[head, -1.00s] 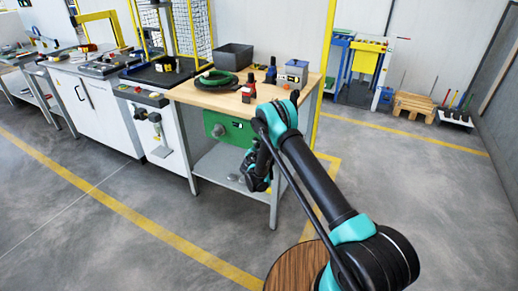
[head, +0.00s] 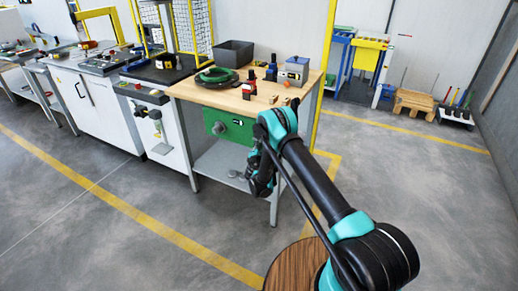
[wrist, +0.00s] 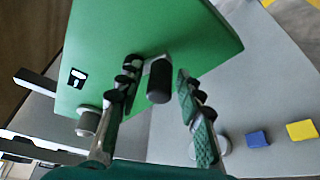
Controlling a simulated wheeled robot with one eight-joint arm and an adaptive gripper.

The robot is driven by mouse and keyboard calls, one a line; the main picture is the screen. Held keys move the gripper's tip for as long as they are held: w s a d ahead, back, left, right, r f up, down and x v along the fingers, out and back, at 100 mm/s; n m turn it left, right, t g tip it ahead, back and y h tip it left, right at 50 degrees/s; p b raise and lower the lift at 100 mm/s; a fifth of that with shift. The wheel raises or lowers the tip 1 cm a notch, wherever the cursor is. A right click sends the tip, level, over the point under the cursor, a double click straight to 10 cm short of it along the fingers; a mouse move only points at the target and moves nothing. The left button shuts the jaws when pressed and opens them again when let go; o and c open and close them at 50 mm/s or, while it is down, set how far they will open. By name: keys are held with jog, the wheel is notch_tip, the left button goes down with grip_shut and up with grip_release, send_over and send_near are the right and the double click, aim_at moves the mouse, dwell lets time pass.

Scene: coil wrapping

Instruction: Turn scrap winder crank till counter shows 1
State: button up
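The scrap winder is a green box (head: 232,126) hung under the front of the wooden bench. Its face fills the middle of the wrist view (wrist: 120,50), with a small black counter window (wrist: 77,78) holding a white mark I cannot read for sure. A round grey knob (wrist: 88,121) stands out lower left. A black cylindrical crank handle (wrist: 159,82) with a grey end sits near the box's lower edge. My gripper (wrist: 157,74) is open, with one finger on each side of the handle and gaps visible. In the head view my gripper (head: 260,180) is right of the box, partly behind my arm.
The wooden bench top (head: 215,93) carries a green coil (head: 216,76), a grey bin (head: 233,53) and small devices. A lower grey shelf (head: 218,165) lies beneath the winder. Blue (wrist: 258,138) and yellow (wrist: 301,130) blocks show at right. Floor in front is clear.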

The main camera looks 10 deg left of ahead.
jog(key=shift+r, duration=0.1)
notch_tip(320, 180, up, 10)
jog(key=shift+f, duration=0.1)
dwell(0.7)
jog(key=shift+s, duration=0.1)
